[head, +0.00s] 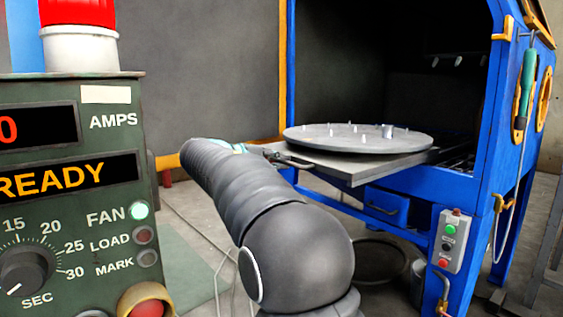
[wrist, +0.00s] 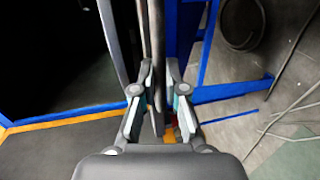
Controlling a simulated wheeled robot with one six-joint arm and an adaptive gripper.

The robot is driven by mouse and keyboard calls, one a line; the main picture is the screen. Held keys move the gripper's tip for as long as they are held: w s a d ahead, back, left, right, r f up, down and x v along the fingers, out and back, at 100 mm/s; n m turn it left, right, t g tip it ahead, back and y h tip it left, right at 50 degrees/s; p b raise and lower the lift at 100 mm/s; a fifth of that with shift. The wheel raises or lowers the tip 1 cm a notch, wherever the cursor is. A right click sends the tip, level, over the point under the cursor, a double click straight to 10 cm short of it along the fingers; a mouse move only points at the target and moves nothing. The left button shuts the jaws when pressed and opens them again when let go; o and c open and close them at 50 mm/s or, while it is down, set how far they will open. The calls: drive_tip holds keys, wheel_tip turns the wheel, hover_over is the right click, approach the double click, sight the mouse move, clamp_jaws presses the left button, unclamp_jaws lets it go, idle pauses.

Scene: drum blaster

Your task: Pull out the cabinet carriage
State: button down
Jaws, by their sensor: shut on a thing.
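The carriage (head: 365,170) is a flat grey slab bearing a round grey turntable (head: 345,139) with several small pegs. It sticks partly out of the open front of the blue cabinet (head: 515,60), and its rear part is still inside. A dark handle (head: 289,161) is at its near left edge. My gripper (head: 262,150) is at that handle, partly hidden by my arm. In the wrist view my gripper (wrist: 160,92) is shut on the dark handle bar (wrist: 157,60), with a finger on each side. The exact finger contact is hard to make out.
A green control box (head: 70,190) with a red lamp stands close at left. A button box (head: 449,240) is on the cabinet's front right post. A green-handled tool (head: 526,80) hangs on its side. A round dark tub (head: 380,258) is on the floor below the carriage.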

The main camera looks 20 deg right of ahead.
drive_tip(key=shift+s+f, duration=0.15)
drive_tip(key=shift+f, duration=0.05)
drive_tip(key=c, duration=1.2)
unclamp_jaws()
drive_tip(key=shift+r, duration=0.1)
drive_tip(key=shift+a, duration=0.15)
drive_tip(key=shift+a+r, duration=0.1)
drive_tip(key=shift+a, duration=0.2)
drive_tip(key=v, duration=0.6)
drive_tip(key=shift+a, duration=0.35)
drive_tip(key=shift+s, duration=0.15)
